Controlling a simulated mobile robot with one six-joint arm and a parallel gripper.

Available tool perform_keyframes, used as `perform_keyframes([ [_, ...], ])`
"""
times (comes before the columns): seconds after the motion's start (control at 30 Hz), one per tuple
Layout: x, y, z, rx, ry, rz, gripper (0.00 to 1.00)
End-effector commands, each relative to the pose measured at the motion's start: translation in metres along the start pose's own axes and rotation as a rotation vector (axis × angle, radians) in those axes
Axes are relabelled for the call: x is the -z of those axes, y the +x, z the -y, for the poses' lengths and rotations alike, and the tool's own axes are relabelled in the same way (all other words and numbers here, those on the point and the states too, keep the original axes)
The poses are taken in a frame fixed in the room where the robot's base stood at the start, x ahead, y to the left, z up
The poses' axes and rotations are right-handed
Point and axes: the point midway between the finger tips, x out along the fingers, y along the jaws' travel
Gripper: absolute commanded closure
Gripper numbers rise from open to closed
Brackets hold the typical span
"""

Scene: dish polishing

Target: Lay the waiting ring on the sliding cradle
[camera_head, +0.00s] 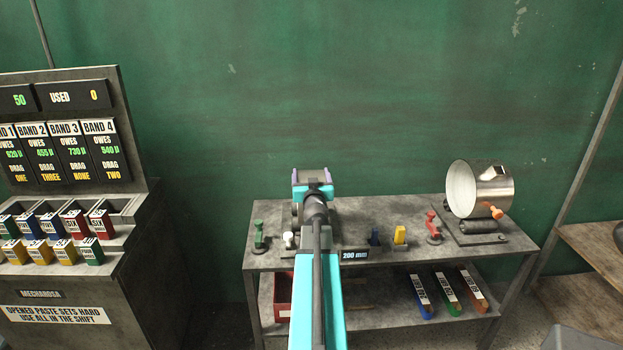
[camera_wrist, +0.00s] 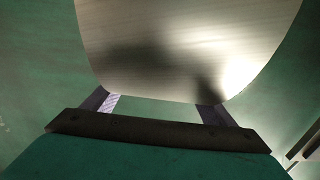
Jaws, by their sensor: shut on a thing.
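My gripper (camera_head: 311,172) is above the left part of the workbench (camera_head: 380,211), with its purple fingers apart on either side of a grey thing. In the wrist view a large smooth metal piece (camera_wrist: 185,35), which I take to be the ring, sits between the fingers (camera_wrist: 157,106); its lower edge is rounded. My arm hides much of the bench's left half, so I cannot make out the sliding cradle there.
Green, white, blue, yellow and red (camera_head: 433,228) small items stand along the bench, near a "200 mm" label (camera_head: 355,255). Coloured bars (camera_head: 447,292) and a red bin (camera_head: 283,297) are on the lower shelf. A paste rack (camera_head: 60,235) with a display stands left.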

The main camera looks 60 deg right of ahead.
Motion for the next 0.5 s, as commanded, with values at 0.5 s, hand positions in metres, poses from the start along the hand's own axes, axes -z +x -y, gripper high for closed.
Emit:
perform_keyframes([
  [0.5, 0.002, 0.029, 0.0, 0.003, 0.0, -0.006, 0.84],
])
